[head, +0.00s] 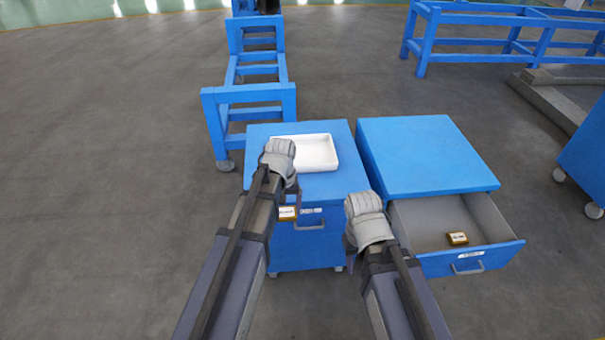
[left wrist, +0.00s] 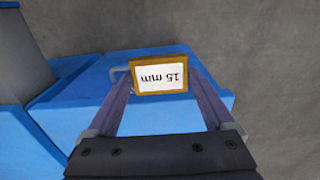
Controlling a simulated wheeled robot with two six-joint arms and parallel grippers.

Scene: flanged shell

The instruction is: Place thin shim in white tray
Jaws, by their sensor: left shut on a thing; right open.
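My left gripper (left wrist: 160,84) is shut on a small orange-yellow block with a white label (left wrist: 160,78); the label appears upside down and seems to read "15 mm". In the head view this held block (head: 287,213) hangs in front of the left blue cabinet, below its top. The white tray (head: 326,153) stands on that cabinet's top, behind my left wrist, which hides its left part. A similar orange-yellow block (head: 457,238) lies in the open drawer of the right cabinet. My right gripper (head: 350,248) is open, between the cabinets; its fingers are mostly hidden.
The left cabinet (head: 340,190) has its drawer shut, with a handle on the front. The right cabinet (head: 425,155) has its drawer (head: 490,256) pulled out on the right; its top is bare. Blue frames (head: 250,95) stand behind. The floor at left is clear.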

